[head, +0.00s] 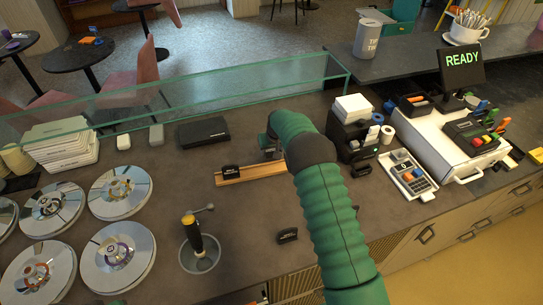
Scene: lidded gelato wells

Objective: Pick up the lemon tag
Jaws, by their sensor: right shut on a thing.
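My right arm reaches up from the bottom of the head view. Its gripper (268,147) is at the right end of the wooden tag rail (260,173), partly hidden behind my arm. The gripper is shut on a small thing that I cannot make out. One black tag (231,172) with pale lettering stands at the rail's left part. Another black tag (288,235) sits on the counter in front of the rail. The lettering on both is too small to read, so I cannot tell which is the lemon tag. My left gripper is not in view.
Several round metal well lids (121,192) cover the left of the counter. A metal cup with a black-handled tool (197,240) stands in front. A glass screen (200,95) runs along the back.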

